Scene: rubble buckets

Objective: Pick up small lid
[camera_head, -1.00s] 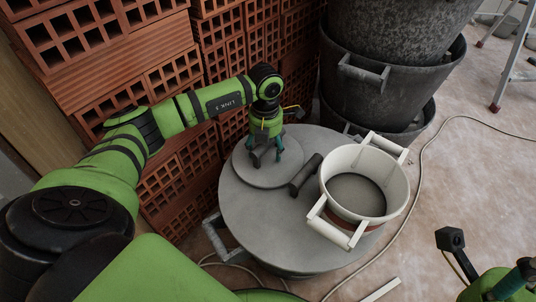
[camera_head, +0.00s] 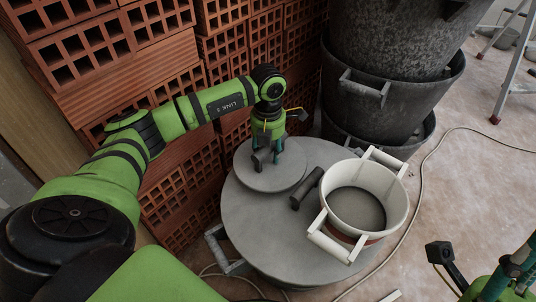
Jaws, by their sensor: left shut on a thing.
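The small lid (camera_head: 285,181) is a flat grey disc over the left part of the large grey round top, and I cannot tell whether a gap lies under it. My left gripper (camera_head: 266,158) points down over the small lid and is shut on its dark bar handle (camera_head: 262,160). The fingers hide part of the handle. My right gripper (camera_head: 518,265) shows only in part at the lower right corner, away from the lid, and its fingertips are not clear.
A white two-handled bucket (camera_head: 340,205) stands on the right of the large round top (camera_head: 265,235). A dark bar handle (camera_head: 306,188) lies between bucket and small lid. Hollow bricks (camera_head: 120,85) rise behind left, stacked black buckets (camera_head: 395,110) behind right. A cable crosses the floor.

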